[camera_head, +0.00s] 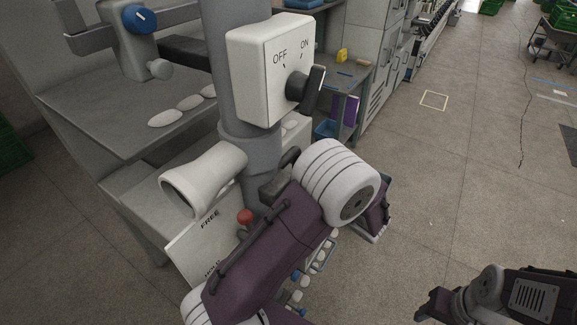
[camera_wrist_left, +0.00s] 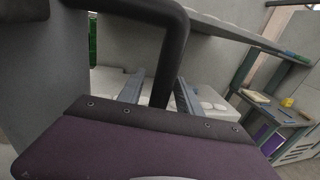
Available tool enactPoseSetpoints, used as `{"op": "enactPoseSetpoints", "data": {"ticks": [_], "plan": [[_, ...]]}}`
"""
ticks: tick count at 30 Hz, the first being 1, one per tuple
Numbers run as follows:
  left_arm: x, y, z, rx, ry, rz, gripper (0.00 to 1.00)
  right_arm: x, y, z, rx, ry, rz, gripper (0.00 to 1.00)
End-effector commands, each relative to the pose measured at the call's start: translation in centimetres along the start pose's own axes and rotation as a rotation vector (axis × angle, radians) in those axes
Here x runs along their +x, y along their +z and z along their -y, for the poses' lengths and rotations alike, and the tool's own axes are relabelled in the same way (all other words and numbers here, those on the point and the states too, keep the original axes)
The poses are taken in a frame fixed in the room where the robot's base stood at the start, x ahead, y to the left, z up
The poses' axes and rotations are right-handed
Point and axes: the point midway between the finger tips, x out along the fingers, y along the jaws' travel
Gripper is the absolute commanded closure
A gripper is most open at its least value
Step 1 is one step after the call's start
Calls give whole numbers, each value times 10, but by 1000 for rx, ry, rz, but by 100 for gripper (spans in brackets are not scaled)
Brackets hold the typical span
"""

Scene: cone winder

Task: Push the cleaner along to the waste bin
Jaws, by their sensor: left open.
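A grey upright column (camera_head: 232,85) that looks like the cleaner stands at upper centre, with a white OFF/ON switch box (camera_head: 262,75), a pale funnel nozzle (camera_head: 205,175) and a FREE/HOLD plate (camera_head: 200,250) with a red knob (camera_head: 245,217). My left arm reaches in front of the column, and its fingers are hidden or unclear in the head view. In the left wrist view my left gripper (camera_wrist_left: 160,93) is open, with a black bent bar (camera_wrist_left: 172,60) passing between its fingers. My right gripper (camera_head: 432,303) is low at right, away from the column. I cannot make out a waste bin.
A grey machine bench (camera_head: 130,105) with several white oval pieces stands left and behind the column. A workbench with a yellow item (camera_head: 342,55) and a blue container (camera_head: 325,129) is farther back. Open floor (camera_head: 450,170) lies to the right.

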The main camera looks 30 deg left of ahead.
Motion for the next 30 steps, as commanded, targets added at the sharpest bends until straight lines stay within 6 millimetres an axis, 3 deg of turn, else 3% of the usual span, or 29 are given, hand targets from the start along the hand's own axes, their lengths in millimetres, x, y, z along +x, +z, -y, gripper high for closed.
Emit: {"op": "enactPoseSetpoints", "data": {"ticks": [5, 9, 10, 30], "plan": [[0, 0, 0, 0, 0, 0, 59, 0, 0, 0, 0, 0, 0, 45], [0, 0, 0, 0, 1, 0, 98, 0, 0, 0, 0, 0, 0, 45], [0, 0, 0, 0, 1, 0, 100, 0, 0, 0, 0, 0, 0, 45], [0, 0, 0, 0, 0, 0, 100, 0, 0, 0, 0, 0, 0, 45]]}}
